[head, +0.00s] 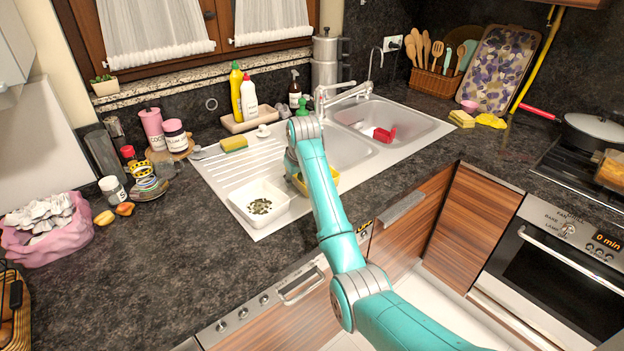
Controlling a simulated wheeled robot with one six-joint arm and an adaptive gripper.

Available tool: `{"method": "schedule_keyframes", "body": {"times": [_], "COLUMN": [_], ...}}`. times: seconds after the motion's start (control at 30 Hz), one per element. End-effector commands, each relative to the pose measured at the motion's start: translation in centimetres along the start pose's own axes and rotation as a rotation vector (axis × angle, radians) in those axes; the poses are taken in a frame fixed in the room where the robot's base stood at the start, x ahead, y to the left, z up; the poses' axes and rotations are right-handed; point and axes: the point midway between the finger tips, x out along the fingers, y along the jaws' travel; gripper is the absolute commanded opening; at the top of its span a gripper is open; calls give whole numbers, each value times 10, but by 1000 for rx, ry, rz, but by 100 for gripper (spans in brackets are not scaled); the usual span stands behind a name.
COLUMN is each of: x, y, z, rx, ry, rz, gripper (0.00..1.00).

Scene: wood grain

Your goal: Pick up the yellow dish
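A yellow dish (301,184) shows in the head view at the near edge of the left sink basin, just right of a white square dish. My arm crosses in front of it, so only parts of its yellow rim show on either side. My arm reaches over the counter to the sink and bends down there. My gripper is hidden behind my own arm, so I cannot see its fingers or whether they touch the dish.
The white square dish (262,203) with small dark bits stands on the drainboard. A red object (384,134) lies in the right basin. The counter at front left (170,260) is clear.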

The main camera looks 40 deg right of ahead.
Motion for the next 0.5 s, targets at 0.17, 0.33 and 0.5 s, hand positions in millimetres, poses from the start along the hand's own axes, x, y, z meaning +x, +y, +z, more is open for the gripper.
{"method": "schedule_keyframes", "body": {"times": [0.17, 0.33, 0.5], "x": [1, 1, 1], "y": [0, 0, 0], "z": [0, 0, 0], "rx": [0, 0, 0], "ry": [1, 1, 1], "rz": [0, 0, 0], "gripper": [34, 7, 0]}}
